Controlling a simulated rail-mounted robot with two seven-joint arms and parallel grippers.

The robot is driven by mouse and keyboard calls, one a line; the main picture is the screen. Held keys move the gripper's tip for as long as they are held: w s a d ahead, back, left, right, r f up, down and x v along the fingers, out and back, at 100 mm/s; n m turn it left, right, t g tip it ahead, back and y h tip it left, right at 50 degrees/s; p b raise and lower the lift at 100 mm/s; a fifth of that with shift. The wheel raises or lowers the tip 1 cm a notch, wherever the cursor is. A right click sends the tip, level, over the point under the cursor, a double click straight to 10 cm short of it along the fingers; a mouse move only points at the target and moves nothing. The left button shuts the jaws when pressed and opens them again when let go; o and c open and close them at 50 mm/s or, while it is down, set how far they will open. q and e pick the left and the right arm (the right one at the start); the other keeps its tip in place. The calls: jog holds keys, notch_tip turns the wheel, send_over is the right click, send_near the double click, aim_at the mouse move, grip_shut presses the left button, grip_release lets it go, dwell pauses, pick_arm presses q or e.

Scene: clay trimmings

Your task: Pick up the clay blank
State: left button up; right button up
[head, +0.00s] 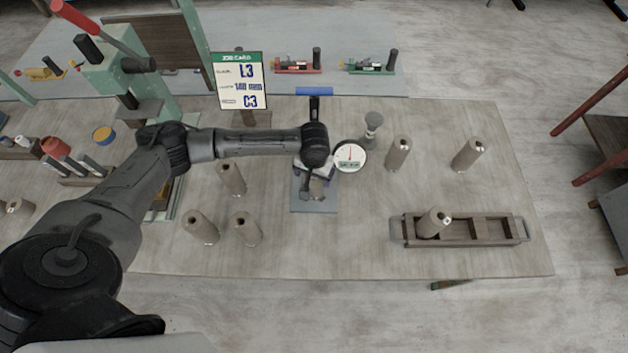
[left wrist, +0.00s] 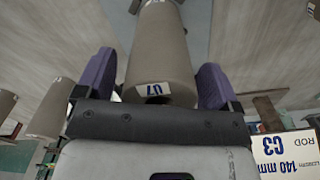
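The clay blank (left wrist: 158,55) is a brown-grey cylinder with a white label on the end nearest the camera in the left wrist view. It lies between the two purple fingers of my left gripper (left wrist: 157,82), with a narrow gap showing at the left finger. In the head view my left gripper (head: 306,184) points down over a grey plate (head: 315,207). It mostly hides the blank (head: 318,189) there. My right gripper is not in view.
Several similar blanks stand on the table, including two to the right (head: 398,155) (head: 468,156). A wooden tray (head: 485,231) holds one. A dial gauge (head: 349,156) stands close to my left gripper. A card (head: 239,83) and a green press (head: 115,75) are behind.

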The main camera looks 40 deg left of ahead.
pick_arm(q)
jog(key=c, duration=1.2)
jog(key=shift+r, duration=0.1)
jog(key=shift+c, duration=0.7)
jog(key=shift+r, duration=0.1)
